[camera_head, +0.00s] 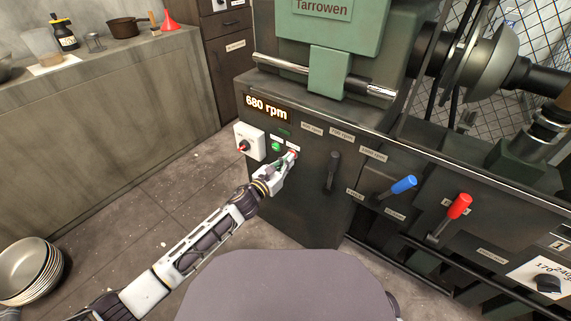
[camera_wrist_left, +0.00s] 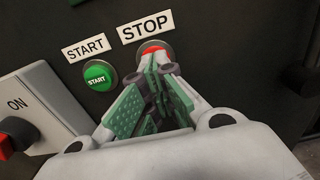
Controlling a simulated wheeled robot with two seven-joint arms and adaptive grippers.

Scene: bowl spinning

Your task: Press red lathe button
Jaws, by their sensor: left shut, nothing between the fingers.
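The red lathe button (camera_wrist_left: 151,52) sits under a STOP label (camera_wrist_left: 147,27) on the dark front panel of the lathe (camera_head: 320,190). My left gripper (camera_wrist_left: 158,68) is shut and empty, its fingertips right at the red button and covering its lower part. I cannot tell if they touch it. In the head view my left gripper (camera_head: 291,158) reaches the panel from the lower left, and the button is mostly hidden there. The green START button (camera_wrist_left: 98,75) is just left of the fingers; it also shows in the head view (camera_head: 276,147). My right gripper is not in view.
A display (camera_head: 266,107) reads 680 rpm. A black lever (camera_head: 333,170), a blue-handled lever (camera_head: 403,185) and a red-handled lever (camera_head: 459,206) stick out to the right. Stacked bowls (camera_head: 30,272) stand at lower left.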

